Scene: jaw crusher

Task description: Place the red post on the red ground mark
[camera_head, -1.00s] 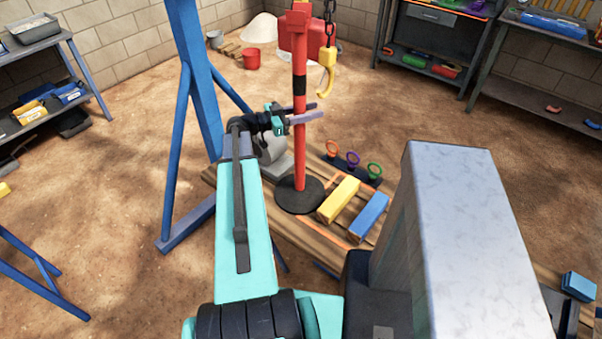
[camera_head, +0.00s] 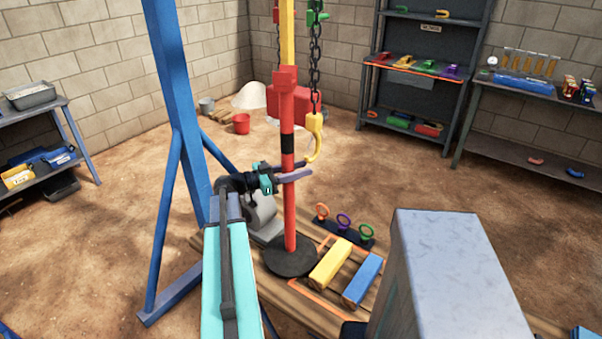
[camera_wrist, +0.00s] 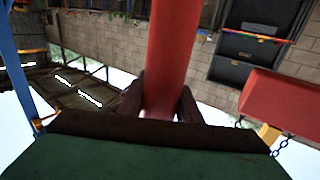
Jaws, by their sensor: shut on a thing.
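The red post (camera_head: 289,215) stands upright on a round dark base (camera_head: 291,258), with a black band near its top. In the head view the base appears over the wooden platform, and I cannot tell whether it touches it. My gripper (camera_head: 288,170) is shut on the post at mid-height. In the wrist view the red post (camera_wrist: 172,60) runs between the two dark fingers (camera_wrist: 158,103). No red ground mark can be made out; an orange-red outline (camera_head: 318,297) shows on the platform beside the base.
A yellow block (camera_head: 330,263) and a blue block (camera_head: 362,280) lie right of the base. A rack with coloured rings (camera_head: 344,228) stands behind them. A blue frame leg (camera_head: 175,90) is at left, and a yellow hook (camera_head: 315,135) hangs behind the post. Open dirt floor lies beyond.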

